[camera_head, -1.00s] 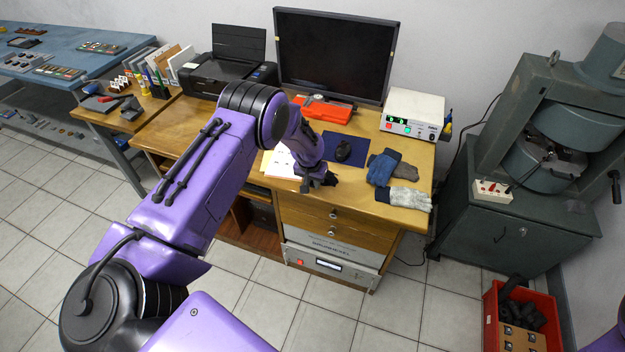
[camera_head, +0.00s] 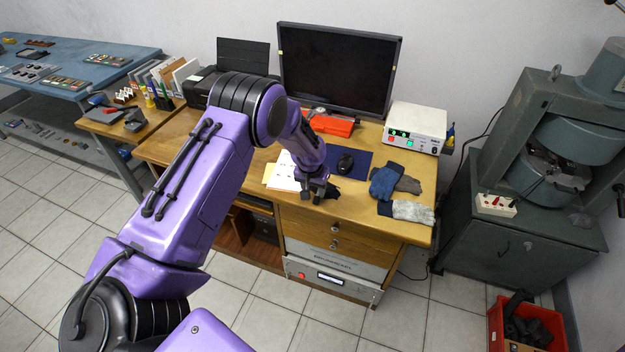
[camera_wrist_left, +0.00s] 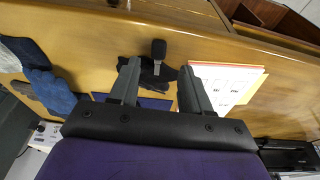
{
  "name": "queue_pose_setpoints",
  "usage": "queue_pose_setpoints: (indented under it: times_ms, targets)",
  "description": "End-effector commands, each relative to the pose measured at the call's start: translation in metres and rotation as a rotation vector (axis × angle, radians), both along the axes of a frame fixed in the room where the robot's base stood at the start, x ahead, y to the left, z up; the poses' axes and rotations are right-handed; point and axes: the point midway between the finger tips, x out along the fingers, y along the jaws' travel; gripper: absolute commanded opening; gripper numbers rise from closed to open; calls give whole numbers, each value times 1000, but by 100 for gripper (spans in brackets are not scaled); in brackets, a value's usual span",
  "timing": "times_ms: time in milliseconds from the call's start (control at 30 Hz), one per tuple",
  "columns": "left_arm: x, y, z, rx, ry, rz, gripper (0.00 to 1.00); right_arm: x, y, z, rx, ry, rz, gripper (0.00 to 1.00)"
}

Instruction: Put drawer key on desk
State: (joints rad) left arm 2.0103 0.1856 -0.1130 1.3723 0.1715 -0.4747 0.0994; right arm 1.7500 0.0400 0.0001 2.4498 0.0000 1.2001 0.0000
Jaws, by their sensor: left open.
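The drawer key, seemingly the small piece with a black head and grey shaft (camera_wrist_left: 158,50), shows in the left wrist view near the front edge of the desk (camera_wrist_left: 60,30). It lies between and just beyond my left fingertips. I cannot tell whether it rests flat. My left gripper (camera_wrist_left: 160,72) is open, with a gap on both sides of the key. In the head view my left gripper (camera_head: 318,197) is low over the front part of the desk (camera_head: 350,200), and the key is not clear there. A dark patch, perhaps shadow, lies behind the key. My right gripper is out of view.
Papers (camera_head: 283,172) lie left of the gripper. A black mouse (camera_head: 345,162) on a blue mat (camera_head: 362,160) and gloves (camera_head: 405,211) lie to the right. A monitor (camera_head: 335,68), red case (camera_head: 332,125) and power supply (camera_head: 415,128) stand behind.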

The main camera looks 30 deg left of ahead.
Motion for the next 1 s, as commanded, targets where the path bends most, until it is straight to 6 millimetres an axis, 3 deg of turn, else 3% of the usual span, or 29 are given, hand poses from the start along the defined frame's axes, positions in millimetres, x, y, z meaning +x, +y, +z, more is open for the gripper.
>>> queue_pose_setpoints:
  times_ms: [100,333,567,667,767,800,867,900,1000]
  targets:
    - [-5,-2,32,1,-6,-2,48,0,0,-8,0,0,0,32]
    - [-15,-4,71,0,-3,0,48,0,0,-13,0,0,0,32]
    - [-17,-4,78,0,-1,0,48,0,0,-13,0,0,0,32]
    - [-28,-11,57,-5,2,13,48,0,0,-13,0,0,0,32]
    - [-67,-29,-2,-14,-6,65,48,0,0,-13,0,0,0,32]
    - [-93,-38,-30,-15,-13,97,48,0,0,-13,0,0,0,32]
    - [-142,-51,-69,-6,-25,147,48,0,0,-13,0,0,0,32]
    - [-177,-58,-88,6,-35,182,48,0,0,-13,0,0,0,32]
    - [-261,-67,-112,49,-62,258,48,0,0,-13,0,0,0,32]
